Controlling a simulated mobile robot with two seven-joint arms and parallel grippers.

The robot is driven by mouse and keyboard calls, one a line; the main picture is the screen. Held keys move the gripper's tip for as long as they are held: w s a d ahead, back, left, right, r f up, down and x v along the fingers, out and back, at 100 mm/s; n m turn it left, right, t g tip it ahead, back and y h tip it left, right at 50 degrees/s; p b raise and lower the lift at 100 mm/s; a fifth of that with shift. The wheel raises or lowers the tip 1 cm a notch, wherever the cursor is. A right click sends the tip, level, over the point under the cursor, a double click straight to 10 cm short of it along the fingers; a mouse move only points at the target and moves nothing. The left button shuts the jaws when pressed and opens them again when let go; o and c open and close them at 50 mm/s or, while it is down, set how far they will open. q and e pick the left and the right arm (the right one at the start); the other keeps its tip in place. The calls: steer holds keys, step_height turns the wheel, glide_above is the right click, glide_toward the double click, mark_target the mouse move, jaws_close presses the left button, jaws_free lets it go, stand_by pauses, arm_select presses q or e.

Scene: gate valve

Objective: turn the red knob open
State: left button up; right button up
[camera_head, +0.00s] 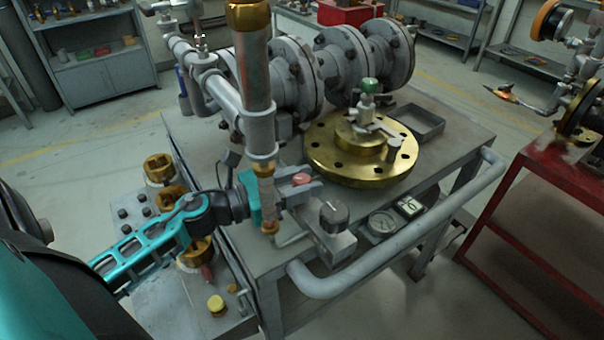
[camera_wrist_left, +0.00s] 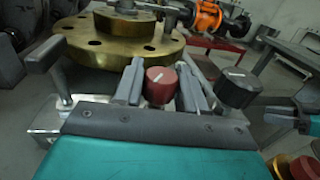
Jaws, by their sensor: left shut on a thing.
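The red knob (camera_head: 302,179) is at the near edge of the grey bench, partly hidden by my fingers in the head view. In the left wrist view the red knob (camera_wrist_left: 161,88) shows a short white line on its face. My left gripper (camera_head: 297,187) reaches in from the left behind an upright pipe and is shut on the knob. In the wrist view the grey fingers of the left gripper (camera_wrist_left: 160,90) stand on either side of it.
A black knob (camera_head: 334,214) with a white mark sits close to the right of the red one. The upright pipe (camera_head: 259,100) stands in front of my gripper. A brass flange (camera_head: 335,165) lies behind. A grey rail (camera_head: 345,284) runs along the bench's front.

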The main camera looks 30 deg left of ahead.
arm_select(q)
steer(key=shift+n+t+y+p, duration=0.35)
steer(key=shift+n+t+y, duration=0.3)
steer(key=shift+y, duration=0.35)
steer(key=o, duration=0.9)
steer(key=shift+s+a+f, duration=0.1)
steer(key=shift+s+a, duration=0.15)
steer(key=shift+s, duration=0.35)
steer(key=b+v, duration=0.2)
steer(key=v, duration=0.9)
steer(key=shift+s+a, duration=0.15)
steer(key=shift+s, duration=0.15)
